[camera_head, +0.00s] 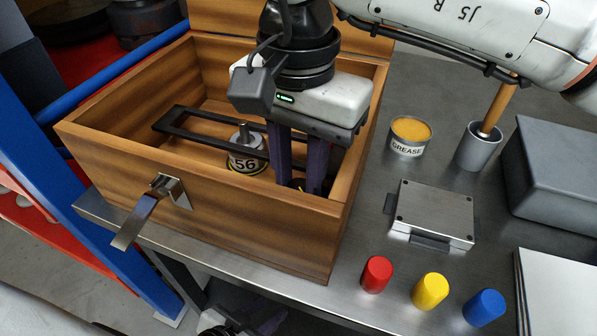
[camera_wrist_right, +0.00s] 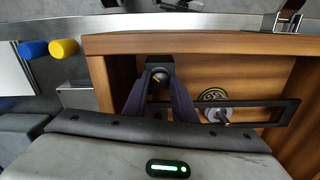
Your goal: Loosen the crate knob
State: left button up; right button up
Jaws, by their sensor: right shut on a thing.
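The open wooden crate (camera_head: 190,215) sits on the metal bench, its metal latch lever (camera_head: 140,217) hanging on the front wall. My right gripper (camera_head: 300,188) reaches down inside its right end. A black slotted bar (camera_head: 185,124) lies across the crate. A round part marked 56 (camera_head: 246,164) with a metal stud is beside the fingers. A piece of my left gripper shows at the bottom edge, its jaws unclear.
Right of the crate are a grease tin (camera_head: 410,137), a grey cup with a wooden handle (camera_head: 478,150) and a grey metal box (camera_head: 435,212). Red (camera_head: 376,274), yellow (camera_head: 430,291) and blue (camera_head: 484,308) cylinders stand near the front edge.

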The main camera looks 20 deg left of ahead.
aim_at(298, 187)
jog(key=shift+r+n, duration=0.1)
jog(key=shift+n, duration=0.2)
jog(key=o, duration=1)
jog(key=shift+o, duration=0.2)
notch_tip(298, 187, up, 10)
jog(key=shift+r+p, duration=0.15)
jog(key=shift+p, duration=0.3)
jog(key=shift+s, duration=0.1)
